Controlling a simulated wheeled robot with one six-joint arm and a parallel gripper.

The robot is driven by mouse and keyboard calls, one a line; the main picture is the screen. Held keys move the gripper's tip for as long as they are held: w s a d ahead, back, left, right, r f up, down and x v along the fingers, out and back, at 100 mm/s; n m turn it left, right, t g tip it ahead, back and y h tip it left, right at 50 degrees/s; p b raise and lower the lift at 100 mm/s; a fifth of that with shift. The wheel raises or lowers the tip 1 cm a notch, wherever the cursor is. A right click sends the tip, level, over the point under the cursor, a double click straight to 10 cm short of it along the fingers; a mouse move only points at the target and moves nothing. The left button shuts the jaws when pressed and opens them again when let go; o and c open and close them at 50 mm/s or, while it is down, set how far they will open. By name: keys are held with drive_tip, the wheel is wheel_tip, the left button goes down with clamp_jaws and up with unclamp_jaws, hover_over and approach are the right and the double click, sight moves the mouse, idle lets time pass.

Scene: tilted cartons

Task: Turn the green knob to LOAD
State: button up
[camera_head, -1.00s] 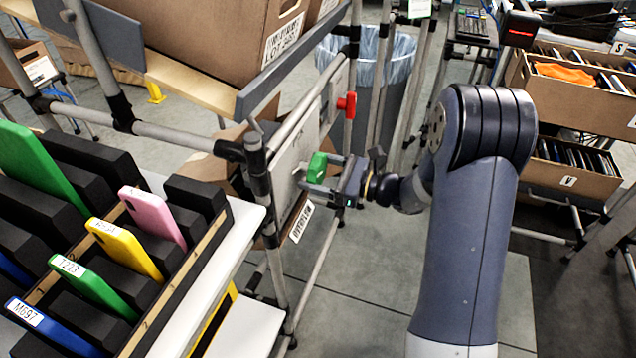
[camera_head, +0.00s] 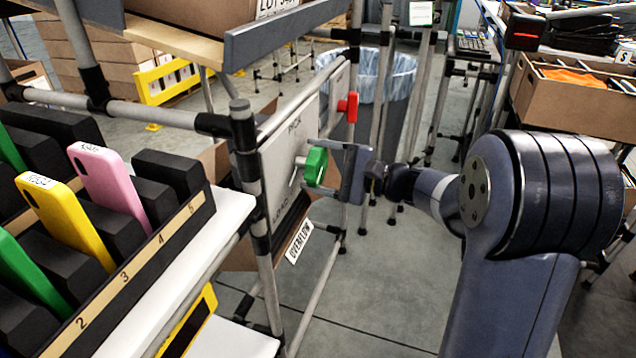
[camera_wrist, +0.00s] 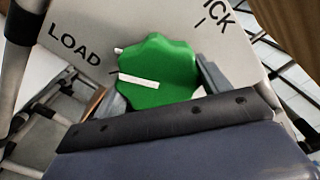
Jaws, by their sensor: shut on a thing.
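The green knob (camera_head: 316,167) is on an upright grey panel (camera_head: 283,165) marked PICK at the top and LOAD lower down. It also shows in the wrist view (camera_wrist: 172,62), with lobed edges and a white pointer line. The line's outer end lies close to the tick beside the LOAD label (camera_wrist: 75,45). My gripper (camera_head: 328,164) is shut on the knob from the right, with a finger on either side of it in the wrist view (camera_wrist: 160,84). The fingertips are partly hidden behind the knob.
A rack of coloured phones (camera_head: 100,185) is at the left. A carton on a tilted shelf (camera_head: 210,15) is above. A lined bin (camera_head: 385,75) stands behind.

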drive_tip(key=n+b, duration=0.2)
drive_tip(key=b, duration=0.1)
drive_tip(key=n+b, duration=0.2)
drive_tip(key=shift+f, duration=0.25)
drive_tip(key=n+b, duration=0.2)
drive_tip(key=shift+r+b, duration=0.2)
drive_tip(key=shift+b, duration=0.1)
drive_tip(key=shift+r+n, duration=0.1)
drive_tip(key=shift+n, duration=0.2)
drive_tip(key=o, duration=1)
drive_tip(key=shift+c, duration=0.2)
drive_tip(key=p+v, duration=0.2)
drive_tip(key=v, duration=0.8)
drive_tip(key=shift+d+p, duration=0.3)
drive_tip(key=shift+d, duration=0.1)
drive_tip(key=shift+s+a, duration=0.1)
